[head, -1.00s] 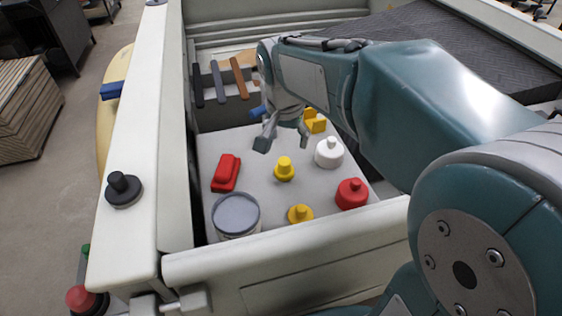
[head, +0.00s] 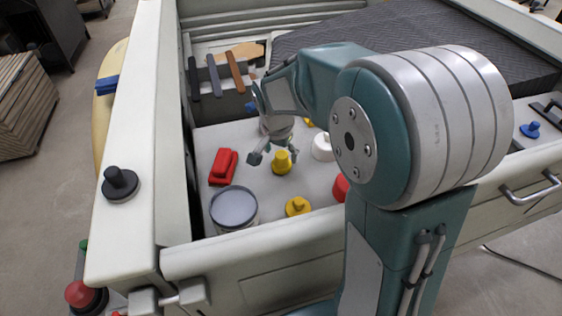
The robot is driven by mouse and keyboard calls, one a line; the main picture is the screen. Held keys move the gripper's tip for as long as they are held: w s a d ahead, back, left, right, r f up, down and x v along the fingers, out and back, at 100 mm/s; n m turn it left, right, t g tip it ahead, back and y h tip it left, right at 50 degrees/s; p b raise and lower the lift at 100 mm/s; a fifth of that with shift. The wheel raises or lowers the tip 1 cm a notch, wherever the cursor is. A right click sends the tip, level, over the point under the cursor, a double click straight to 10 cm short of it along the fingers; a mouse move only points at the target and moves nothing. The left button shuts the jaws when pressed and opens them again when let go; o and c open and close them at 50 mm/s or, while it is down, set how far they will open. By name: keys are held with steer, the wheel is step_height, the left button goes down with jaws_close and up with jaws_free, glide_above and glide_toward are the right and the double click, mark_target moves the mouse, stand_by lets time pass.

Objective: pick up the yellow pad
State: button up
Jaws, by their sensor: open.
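A low round yellow pad (head: 298,207) with a knob on top lies at the front of the grey tray floor, right of a round tin. My gripper (head: 273,156) is open and points down, farther back than this pad and apart from it. Its fingers are close to a taller yellow bottle-like piece (head: 282,163), with one finger partly overlapping it in the view. I cannot tell whether they touch. Nothing is held.
A red block (head: 223,167), a grey-lidded tin (head: 234,208), a white bottle (head: 322,147) and a partly hidden red bottle (head: 341,187) stand around. A raised white wall (head: 150,215) and front panel (head: 270,258) enclose the floor. My arm hides the right side.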

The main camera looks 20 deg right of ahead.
steer(key=shift+w+f, duration=0.1)
steer(key=shift+f, duration=0.55)
steer(key=c, duration=1.1)
steer(key=shift+r, duration=0.55)
steer(key=r, duration=0.2)
steer(key=shift+s+r, duration=0.2)
steer(key=shift+r, duration=0.1)
steer(key=s+r, duration=0.3)
steer(key=s, duration=0.1)
steer(key=s+r, duration=0.3)
steer(key=s, duration=0.2)
steer(key=s+r, duration=0.3)
steer(key=s, duration=0.1)
steer(key=shift+s+r, duration=0.15)
steer(key=shift+s, duration=0.25)
